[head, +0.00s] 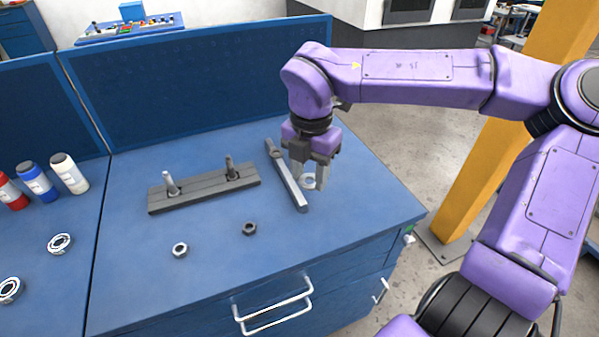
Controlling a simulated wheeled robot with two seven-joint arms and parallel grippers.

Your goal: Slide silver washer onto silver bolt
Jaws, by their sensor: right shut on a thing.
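A grey grooved bar (205,190) lies on the blue workbench. Two bolts stand upright from it: a brighter silver bolt (171,184) at its left end and a darker bolt (230,168) near its right end. My right gripper (308,184) points down over the right part of the bench. It is shut on a silver washer (309,180), a ring that shows between the fingers and is partly hidden by them. The washer is well to the right of both bolts. My left gripper is out of view.
A long grey metal bar (289,180) lies just left of my right gripper. A silver nut (180,249) and a dark nut (249,228) lie in front of the grooved bar. Bottles (38,182) and metal rings (59,243) are on the left bench. A blue panel (200,82) rises behind.

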